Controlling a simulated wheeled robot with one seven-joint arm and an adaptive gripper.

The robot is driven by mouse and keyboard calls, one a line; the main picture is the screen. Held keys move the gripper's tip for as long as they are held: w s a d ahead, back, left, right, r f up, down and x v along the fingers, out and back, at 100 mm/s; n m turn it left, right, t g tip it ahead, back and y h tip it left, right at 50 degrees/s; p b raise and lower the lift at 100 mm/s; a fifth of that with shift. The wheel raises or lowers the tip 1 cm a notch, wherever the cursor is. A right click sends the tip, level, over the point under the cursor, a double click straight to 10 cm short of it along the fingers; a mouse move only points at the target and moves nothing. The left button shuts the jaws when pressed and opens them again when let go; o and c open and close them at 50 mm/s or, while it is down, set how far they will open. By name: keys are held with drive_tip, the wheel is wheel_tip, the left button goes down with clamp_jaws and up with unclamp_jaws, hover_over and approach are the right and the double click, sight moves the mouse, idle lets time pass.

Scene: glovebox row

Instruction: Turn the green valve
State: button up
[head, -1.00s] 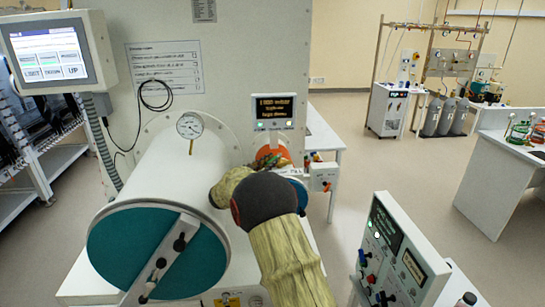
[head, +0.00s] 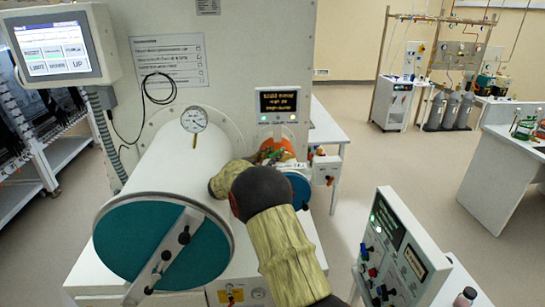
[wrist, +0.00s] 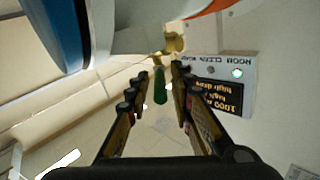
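The green valve shows in the wrist view as a slim green handle (wrist: 161,92) hanging from a brass body (wrist: 172,43). My gripper (wrist: 160,73) is open, with one dark finger on each side of the handle. The handle appears between the fingers, near their tips; I see no clear contact, and the depth is hard to judge. In the head view my arm covers most of the gripper and the valve, beside the orange ring on the cabinet front.
A lit display box (head: 278,103) is close above the gripper; it also shows in the wrist view (wrist: 222,92). A large white cylinder with a teal door (head: 135,240) stands left of my arm. A control console (head: 398,250) stands at the right. Open floor lies beyond.

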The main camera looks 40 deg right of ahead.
drive_tip(key=shift+o, duration=0.4)
wheel_tip(320, 180, up, 10)
idle(0.4)
